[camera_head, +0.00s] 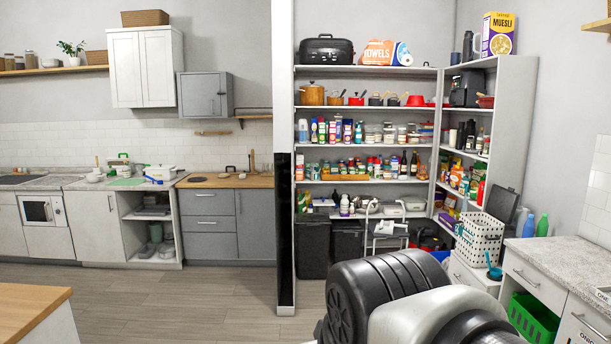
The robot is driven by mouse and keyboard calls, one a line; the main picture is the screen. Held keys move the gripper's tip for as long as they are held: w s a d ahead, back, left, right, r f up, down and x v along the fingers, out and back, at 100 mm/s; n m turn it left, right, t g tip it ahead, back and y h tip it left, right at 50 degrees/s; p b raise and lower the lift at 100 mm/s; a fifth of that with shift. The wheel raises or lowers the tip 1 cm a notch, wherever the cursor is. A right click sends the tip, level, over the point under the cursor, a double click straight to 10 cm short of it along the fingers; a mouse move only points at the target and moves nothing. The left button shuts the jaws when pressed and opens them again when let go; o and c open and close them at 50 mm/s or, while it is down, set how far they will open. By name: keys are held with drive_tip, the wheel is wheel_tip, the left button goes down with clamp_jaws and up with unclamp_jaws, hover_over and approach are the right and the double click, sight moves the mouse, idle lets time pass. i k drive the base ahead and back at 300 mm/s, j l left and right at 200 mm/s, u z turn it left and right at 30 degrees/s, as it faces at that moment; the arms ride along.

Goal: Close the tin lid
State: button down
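I cannot pick out the tin or its lid for certain. Many small tins, jars and bottles stand on the pantry shelves (365,150), too small to tell apart. A dark upright panel (504,203) stands behind a white perforated basket (479,240) on the right; I cannot tell whether it is a lid. A black and white part of my own arm fills the lower middle and hides part of the floor and lower pantry. My gripper's fingers do not show.
A light counter (560,262) with drawers stands at the right, with a green crate (534,318) below it. A wooden-topped unit (30,310) is at the lower left. Grey cabinets (222,222) line the back. The wooden floor (175,295) between is clear.

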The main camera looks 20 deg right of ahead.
sight(502, 204)
drive_tip(key=i+l+z, duration=0.15)
drive_tip(key=l+z, duration=0.2)
drive_tip(key=i+l+z, duration=0.2)
drive_tip(key=z, duration=0.15)
drive_tip(key=i+l+z, duration=0.5)
drive_tip(key=i+l, duration=0.15)
drive_tip(key=i+l+z, duration=0.2)
drive_tip(key=i, duration=0.2)
drive_tip(key=i+l+z, duration=0.15)
drive_tip(key=i, duration=0.25)
drive_tip(key=i+l, duration=0.2)
drive_tip(key=i, duration=0.25)
drive_tip(key=i+l, duration=0.15)
drive_tip(key=i, duration=0.35)
drive_tip(key=z, duration=0.35)
drive_tip(key=i+j+z, duration=0.1)
drive_tip(key=z, duration=0.25)
drive_tip(key=j+z, duration=0.15)
drive_tip(key=z, duration=0.25)
drive_tip(key=i+j+z, duration=0.2)
drive_tip(key=j, duration=0.15)
drive_tip(key=j+z, duration=0.2)
drive_tip(key=j, duration=0.15)
drive_tip(key=i+j+z, duration=0.2)
drive_tip(key=j, duration=0.15)
drive_tip(key=j+z, duration=0.3)
drive_tip(key=j, duration=2.85)
drive_tip(key=k+z, duration=0.05)
